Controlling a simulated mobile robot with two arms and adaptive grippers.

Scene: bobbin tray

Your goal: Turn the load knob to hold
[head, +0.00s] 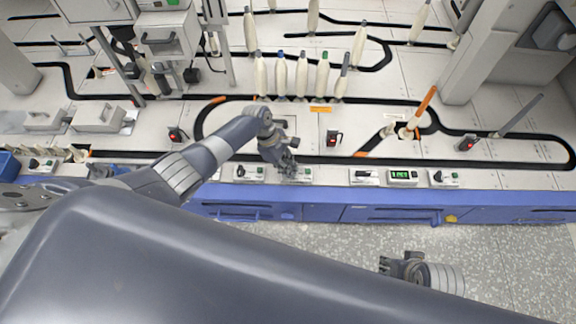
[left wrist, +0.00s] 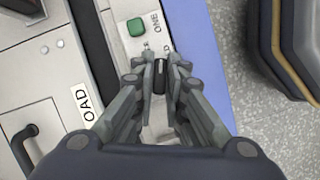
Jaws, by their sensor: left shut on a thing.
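My left gripper (head: 288,168) reaches down to a small control panel at the front edge of the bench. In the left wrist view its two fingers (left wrist: 160,66) are shut on the sides of a black load knob (left wrist: 159,80). The knob's long axis runs roughly up and down the picture. A green button (left wrist: 136,27) sits beyond it, with partly covered lettering around. In the head view my gripper hides the knob. My right gripper (head: 386,265) hangs over the floor; its finger opening is unclear.
Another knob panel (head: 249,174) sits just left of my left gripper. A green display (head: 403,177) and more panels lie to the right. Several cream bobbins (head: 302,75) stand behind. Blue drawer fronts (head: 390,214) run below the bench edge, with open speckled floor in front.

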